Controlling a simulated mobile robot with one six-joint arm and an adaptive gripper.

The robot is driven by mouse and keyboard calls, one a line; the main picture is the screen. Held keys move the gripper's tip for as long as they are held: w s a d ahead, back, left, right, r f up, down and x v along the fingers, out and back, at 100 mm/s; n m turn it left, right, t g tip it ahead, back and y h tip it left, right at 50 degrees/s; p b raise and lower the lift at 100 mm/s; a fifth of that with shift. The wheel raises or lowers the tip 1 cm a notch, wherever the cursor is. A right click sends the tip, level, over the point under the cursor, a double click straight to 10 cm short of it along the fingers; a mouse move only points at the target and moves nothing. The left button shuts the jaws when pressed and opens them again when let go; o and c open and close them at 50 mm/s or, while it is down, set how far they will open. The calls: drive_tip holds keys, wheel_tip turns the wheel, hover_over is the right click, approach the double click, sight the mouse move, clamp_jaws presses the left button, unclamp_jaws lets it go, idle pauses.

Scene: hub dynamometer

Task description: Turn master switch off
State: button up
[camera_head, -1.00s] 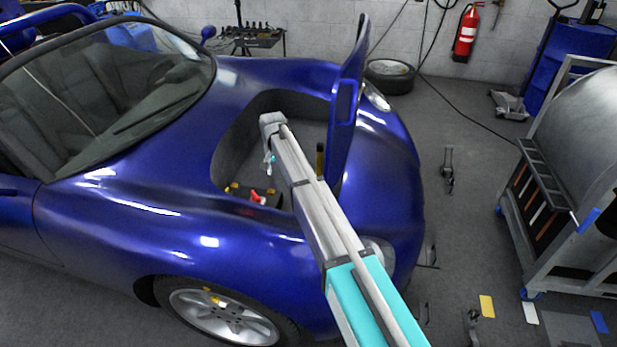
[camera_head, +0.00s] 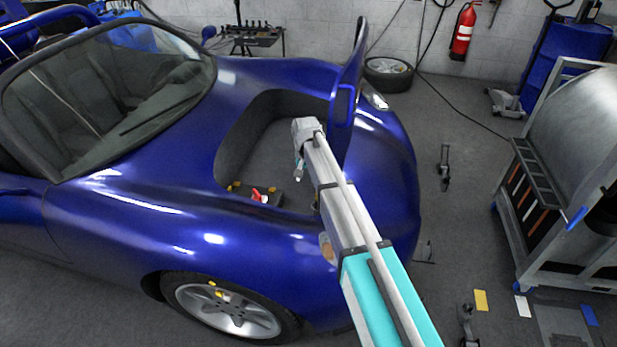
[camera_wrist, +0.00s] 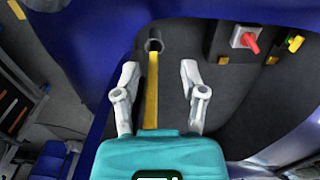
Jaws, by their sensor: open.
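The master switch (camera_head: 259,195) has a red handle and sits low in the open front bay of the blue car. In the wrist view the red master switch (camera_wrist: 247,40) is at the upper right, on a pale base. My gripper (camera_wrist: 160,75) is open and empty, its two fingers apart, with the switch off to the right of them. In the head view my gripper (camera_head: 299,172) hangs inside the bay, above and right of the switch. It touches nothing that I can see.
The blue car's raised lid (camera_head: 345,95) stands right of my arm. Yellow parts (camera_wrist: 295,43) sit beside the switch. A yellow strip (camera_wrist: 151,90) runs from a dark round hole between my fingers. A metal-framed machine (camera_head: 570,180) stands at the right. Floor between is mostly clear.

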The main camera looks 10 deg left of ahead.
drive_tip(key=shift+s+d+r, duration=0.25)
drive_tip(key=shift+s+d, duration=0.25)
drive_tip(key=shift+d, duration=0.15)
drive_tip(key=s+d, duration=2.4)
drive_tip(key=d, duration=0.4)
drive_tip(key=shift+s+n, duration=0.15)
drive_tip(key=shift+n, duration=0.15)
drive_tip(key=shift+o, duration=0.2)
